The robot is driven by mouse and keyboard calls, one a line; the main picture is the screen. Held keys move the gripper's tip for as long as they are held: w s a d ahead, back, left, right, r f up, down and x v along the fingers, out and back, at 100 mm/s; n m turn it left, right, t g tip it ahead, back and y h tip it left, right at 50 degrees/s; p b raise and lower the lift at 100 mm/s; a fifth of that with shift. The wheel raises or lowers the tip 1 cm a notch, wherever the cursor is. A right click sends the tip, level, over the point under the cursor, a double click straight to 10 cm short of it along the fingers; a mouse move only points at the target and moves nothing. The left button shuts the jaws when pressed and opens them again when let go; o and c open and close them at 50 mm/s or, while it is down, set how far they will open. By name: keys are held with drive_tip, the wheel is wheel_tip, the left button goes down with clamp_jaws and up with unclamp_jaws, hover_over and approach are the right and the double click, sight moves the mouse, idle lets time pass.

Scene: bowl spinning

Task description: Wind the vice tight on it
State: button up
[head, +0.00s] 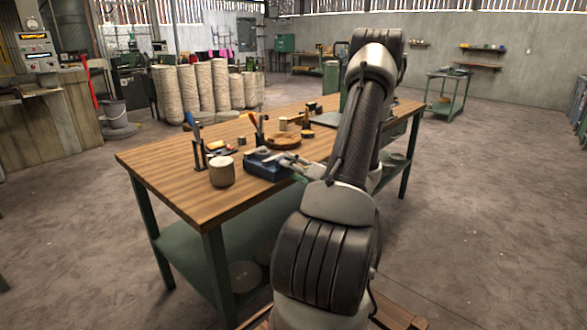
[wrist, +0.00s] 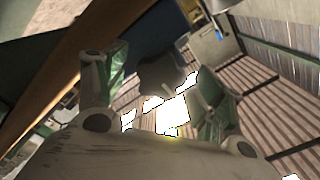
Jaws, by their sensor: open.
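The blue vice (head: 262,169) sits at the near edge of the wooden workbench (head: 165,160), just left of my arm. Small grey parts show on top of it, and I cannot tell what its jaws hold. My gripper (head: 303,170) is at the vice's right side, partly hidden by my arm. In the wrist view my gripper (wrist: 158,80) has its two green-tinted fingers spread apart. A dark grey rounded part (wrist: 162,73) shows between them, below the vice's dark blue body (wrist: 165,30). I cannot tell whether the fingers touch it.
A wooden cylinder (head: 222,171) stands left of the vice. A round wooden piece (head: 283,140) lies behind it. A tool holder (head: 199,155) and small blocks are nearby. The bench's left part is clear. Tall rough columns (head: 190,88) stand beyond the bench.

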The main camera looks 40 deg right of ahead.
drive_tip(key=c, duration=1)
drive_tip(key=shift+m, duration=0.3)
drive_tip(key=m, duration=0.4)
drive_tip(key=n, duration=3.2)
drive_tip(key=shift+f+n, duration=0.1)
drive_tip(key=shift+n, duration=0.3)
